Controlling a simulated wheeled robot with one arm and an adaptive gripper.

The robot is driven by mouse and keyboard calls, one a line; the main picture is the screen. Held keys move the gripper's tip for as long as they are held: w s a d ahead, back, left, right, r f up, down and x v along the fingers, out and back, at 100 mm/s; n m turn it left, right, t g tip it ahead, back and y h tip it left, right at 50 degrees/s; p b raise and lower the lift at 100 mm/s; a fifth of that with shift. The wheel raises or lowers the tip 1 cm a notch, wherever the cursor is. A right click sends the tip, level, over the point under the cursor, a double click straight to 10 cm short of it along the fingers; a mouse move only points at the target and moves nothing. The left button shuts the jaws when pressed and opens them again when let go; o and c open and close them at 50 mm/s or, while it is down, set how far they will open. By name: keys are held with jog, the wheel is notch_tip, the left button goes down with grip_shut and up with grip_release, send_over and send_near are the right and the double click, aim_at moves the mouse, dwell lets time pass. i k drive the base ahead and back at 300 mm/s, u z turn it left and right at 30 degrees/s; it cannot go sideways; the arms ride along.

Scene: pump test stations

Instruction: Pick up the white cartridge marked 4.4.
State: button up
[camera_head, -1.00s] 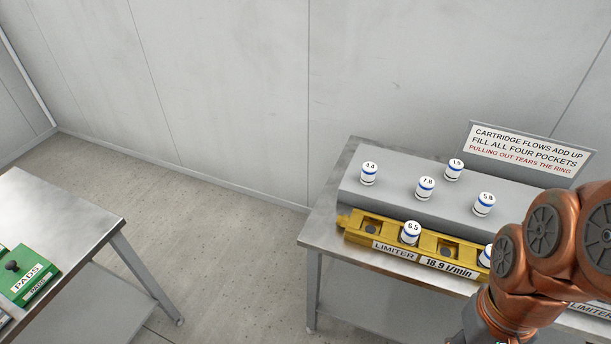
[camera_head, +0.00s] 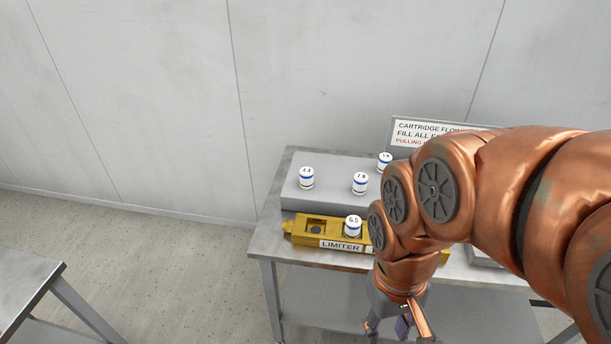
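The white cartridge marked 4.4 (camera_head: 306,179), with a blue band, stands upright at the left end of the grey raised block (camera_head: 293,196). My gripper (camera_head: 385,332) hangs low in front of the table, below and to the right of that cartridge and well apart from it. Its fingers are partly cut off by the bottom edge of the picture, so I cannot tell how far they are open. Nothing shows between the parts in view.
Cartridges marked 7.8 (camera_head: 360,184) and probably 1.5 (camera_head: 384,161) stand to its right. The yellow limiter (camera_head: 295,229) in front holds cartridge 6.5 (camera_head: 353,227); its leftmost pocket is empty. My arm hides the right side. A second table (camera_head: 22,285) is at lower left.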

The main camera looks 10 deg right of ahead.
aim_at(307, 173)
jog(key=z, duration=0.05)
jog(key=k, duration=1.05)
jog(key=u, duration=1.2)
jog(key=i, duration=1.55)
jog(key=z, duration=0.65)
